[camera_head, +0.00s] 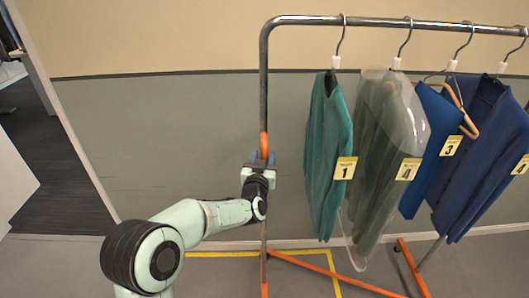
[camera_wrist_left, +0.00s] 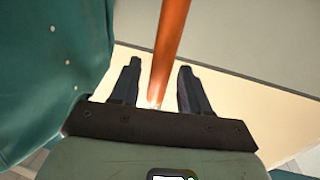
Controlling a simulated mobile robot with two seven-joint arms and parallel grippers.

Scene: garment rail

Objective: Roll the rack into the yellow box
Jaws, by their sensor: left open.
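The garment rack (camera_head: 380,20) is a metal rail with an upright at its left end and orange base legs. Part of that upright is orange (camera_head: 264,143). My left gripper (camera_head: 262,158) is at this orange part; in the left wrist view the open fingers (camera_wrist_left: 156,85) stand on either side of the orange post (camera_wrist_left: 172,45), with gaps visible. The yellow box (camera_head: 327,252) is a taped outline on the floor, partly behind the upright and base legs. My right gripper is not in view.
Several garments hang on the rail, including a teal one (camera_head: 328,150) with tag 1, one in a clear cover (camera_head: 385,150) and blue ones (camera_head: 480,150). The teal cloth is close beside the fingers. A wall (camera_head: 160,130) stands behind; a doorway (camera_head: 45,150) is at left.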

